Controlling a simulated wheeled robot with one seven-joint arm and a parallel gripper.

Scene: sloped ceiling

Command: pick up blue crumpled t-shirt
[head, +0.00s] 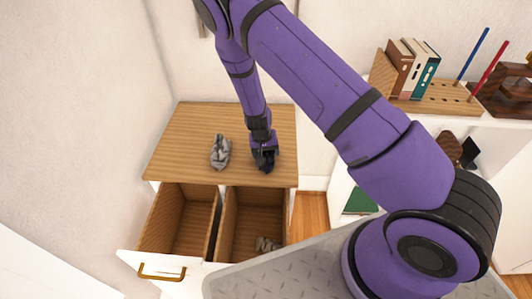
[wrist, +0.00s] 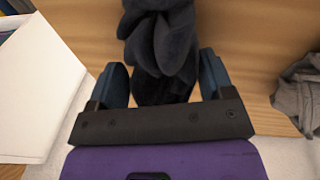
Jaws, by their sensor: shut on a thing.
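A crumpled dark blue-grey cloth (wrist: 160,40), which looks like the t-shirt, is between the fingers of my gripper (wrist: 163,80) in the wrist view. The fingers are shut on its near end, and the rest bunches up beyond them. In the head view my gripper (head: 264,158) points down at the wooden top of the drawer unit (head: 190,125), near its right side. The cloth there is a small dark lump that I cannot separate clearly from the gripper. I cannot tell whether the cloth still touches the top.
A crumpled grey cloth (head: 220,152) lies on the top left of my gripper; it also shows in the wrist view (wrist: 300,95). An open, divided drawer (head: 176,220) below holds another grey cloth (head: 267,243). A shelf with books (head: 413,68) stands at the right.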

